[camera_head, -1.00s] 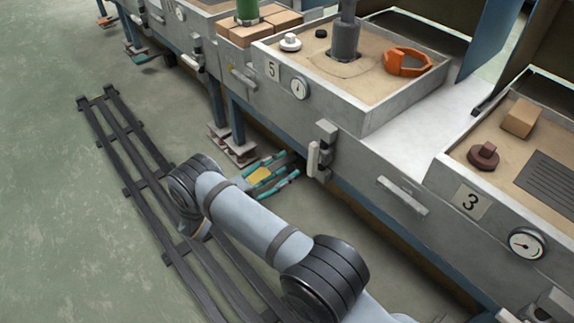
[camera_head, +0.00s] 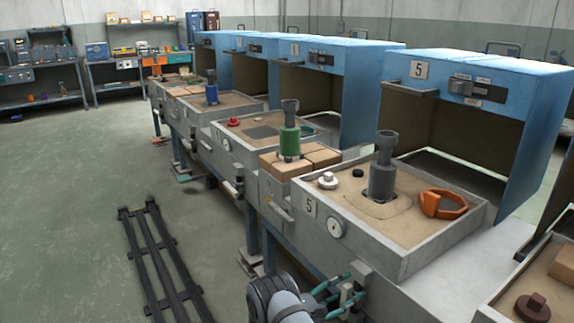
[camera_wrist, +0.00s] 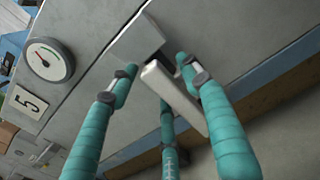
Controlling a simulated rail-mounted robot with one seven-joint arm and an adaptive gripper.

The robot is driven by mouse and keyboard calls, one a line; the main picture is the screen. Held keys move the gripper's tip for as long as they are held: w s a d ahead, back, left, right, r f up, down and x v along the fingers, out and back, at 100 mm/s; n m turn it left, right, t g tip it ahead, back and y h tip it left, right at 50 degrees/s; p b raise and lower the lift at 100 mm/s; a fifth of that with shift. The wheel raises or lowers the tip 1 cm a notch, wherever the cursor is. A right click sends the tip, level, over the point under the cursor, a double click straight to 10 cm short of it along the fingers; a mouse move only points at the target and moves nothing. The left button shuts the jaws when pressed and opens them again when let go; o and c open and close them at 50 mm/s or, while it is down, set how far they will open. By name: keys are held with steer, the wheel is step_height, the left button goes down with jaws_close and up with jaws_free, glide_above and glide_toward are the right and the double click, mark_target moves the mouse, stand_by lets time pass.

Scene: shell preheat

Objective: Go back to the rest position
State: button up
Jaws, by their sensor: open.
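My gripper (camera_head: 350,288) is at the lower middle of the head view, in front of the station 5 box. Its teal fingers are open. In the wrist view my gripper (camera_wrist: 156,80) has its fingers spread on both sides of a pale lever handle (camera_wrist: 175,97). I cannot tell whether any finger touches it. My arm runs out of the head view at the bottom edge.
The station 5 sand tray (camera_head: 420,258) holds a grey cylinder part (camera_head: 382,170) and an orange clamp ring (camera_head: 443,204). A dial gauge (camera_head: 337,227) sits on its front; blue hoods (camera_head: 520,90) stand behind. Open floor (camera_head: 70,210) and a dark rail (camera_head: 160,265) lie left.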

steer(key=shift+s+a+m, duration=0.2)
steer(key=shift+a+m, duration=0.1)
steer(key=shift+a, duration=0.1)
steer(key=shift+s+a+r, duration=0.1)
steer(key=shift+s+a, duration=0.15)
steer(key=shift+s, duration=0.1)
steer(key=shift+s+a, duration=0.2)
steer(key=shift+a, duration=0.15)
